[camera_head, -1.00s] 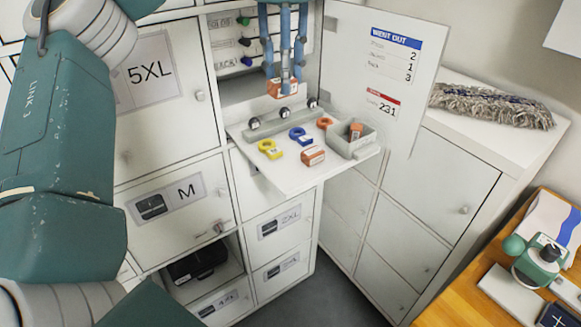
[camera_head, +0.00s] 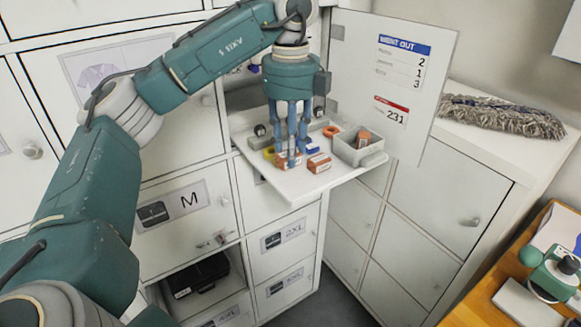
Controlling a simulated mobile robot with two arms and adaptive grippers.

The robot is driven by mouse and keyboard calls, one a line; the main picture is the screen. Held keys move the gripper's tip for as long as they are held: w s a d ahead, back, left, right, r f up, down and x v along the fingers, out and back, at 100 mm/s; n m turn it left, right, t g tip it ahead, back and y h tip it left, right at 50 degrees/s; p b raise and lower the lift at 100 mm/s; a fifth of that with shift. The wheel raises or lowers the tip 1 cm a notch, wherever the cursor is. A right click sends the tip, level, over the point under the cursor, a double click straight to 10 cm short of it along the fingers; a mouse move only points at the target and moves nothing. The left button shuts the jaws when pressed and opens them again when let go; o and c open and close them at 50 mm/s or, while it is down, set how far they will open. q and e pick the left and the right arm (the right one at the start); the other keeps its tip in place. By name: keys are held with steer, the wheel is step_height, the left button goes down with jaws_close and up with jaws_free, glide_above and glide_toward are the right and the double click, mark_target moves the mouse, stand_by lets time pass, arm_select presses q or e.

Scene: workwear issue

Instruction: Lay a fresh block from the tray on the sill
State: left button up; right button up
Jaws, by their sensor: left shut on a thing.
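My left gripper (camera_head: 291,157) points down over the white fold-down shelf (camera_head: 290,187), which may be the sill. It is shut on an orange block (camera_head: 283,160), which is low over the shelf or touching it; I cannot tell which. Another orange block (camera_head: 318,163) lies on the shelf just right of the fingers. The grey tray (camera_head: 374,158) stands at the shelf's right end with an orange-brown block (camera_head: 363,138) inside. My right gripper is not in view.
A yellow ring-shaped item (camera_head: 268,154) and a blue one (camera_head: 312,149) lie close beside the fingers, partly hidden. An orange ring (camera_head: 331,131) lies farther back. An open door (camera_head: 395,75) stands behind the tray. The shelf's front strip is clear.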

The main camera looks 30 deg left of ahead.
arm_select(q)
step_height(320, 180, down, 2)
steer(key=shift+s+f, duration=0.15)
steer(key=shift+f+p, duration=0.4)
steer(key=shift+f, duration=0.8)
steer(key=o, duration=0.9)
steer(key=shift+o, duration=0.2)
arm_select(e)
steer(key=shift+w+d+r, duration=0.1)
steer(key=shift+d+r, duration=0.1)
